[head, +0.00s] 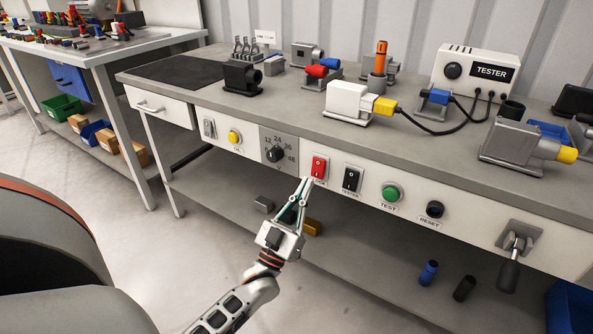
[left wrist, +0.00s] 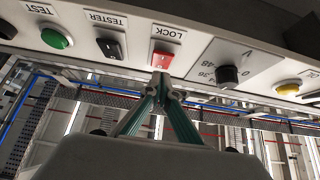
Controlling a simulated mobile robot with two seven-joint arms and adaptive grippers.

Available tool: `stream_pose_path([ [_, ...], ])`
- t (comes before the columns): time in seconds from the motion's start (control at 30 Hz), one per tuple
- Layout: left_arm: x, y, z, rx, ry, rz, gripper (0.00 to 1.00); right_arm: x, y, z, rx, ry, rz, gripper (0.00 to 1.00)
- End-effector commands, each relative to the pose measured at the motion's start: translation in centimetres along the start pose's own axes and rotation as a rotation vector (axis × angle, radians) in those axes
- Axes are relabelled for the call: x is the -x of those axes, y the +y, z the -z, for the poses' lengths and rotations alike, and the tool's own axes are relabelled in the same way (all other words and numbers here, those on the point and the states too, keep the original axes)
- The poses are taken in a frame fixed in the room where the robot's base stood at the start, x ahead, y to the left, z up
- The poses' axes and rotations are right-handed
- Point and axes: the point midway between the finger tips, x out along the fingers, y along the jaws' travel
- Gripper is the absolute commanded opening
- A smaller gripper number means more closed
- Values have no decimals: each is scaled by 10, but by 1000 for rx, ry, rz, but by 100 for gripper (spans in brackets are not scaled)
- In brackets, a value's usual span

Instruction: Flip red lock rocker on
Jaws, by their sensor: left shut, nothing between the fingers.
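The red lock rocker (head: 319,167) is set in the white front panel of the bench, between the voltage dial and the black tester rocker. In the left wrist view the red rocker (left wrist: 162,58) sits beside its LOCK label, just beyond my fingertips. My left gripper (head: 306,184) is shut and empty, its tips just below the red rocker. In the left wrist view the closed fingertips (left wrist: 161,85) point at the lower part of the rocker; I cannot tell whether they touch it. My right gripper is not in view.
The black tester rocker (head: 351,179), green test button (head: 390,193) and voltage dial (head: 277,154) are close by on the panel. A lever handle (head: 509,268) sticks out at the right. The bench top (head: 220,97) overhangs above; a lower shelf (head: 232,195) lies below.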

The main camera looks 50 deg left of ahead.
Motion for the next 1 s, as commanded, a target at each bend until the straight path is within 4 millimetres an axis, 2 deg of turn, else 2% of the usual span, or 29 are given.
stream_pose_path([
  [0.03, 1, 0, -10, -2, -10, -1, 0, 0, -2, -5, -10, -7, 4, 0],
  [0.2, -9, 0, -19, -2, -9, -2, 0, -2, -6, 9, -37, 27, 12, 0],
  [0.4, -14, 0, -20, -2, -6, -1, 0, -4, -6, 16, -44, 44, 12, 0],
  [0.67, -15, 0, -20, -2, -5, -1, 0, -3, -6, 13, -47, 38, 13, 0],
  [0.8, -20, 0, -32, -2, -5, -1, 0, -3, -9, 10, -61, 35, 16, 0],
  [1.0, -20, 0, -30, -1, -4, -1, 0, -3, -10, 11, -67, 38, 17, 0],
])
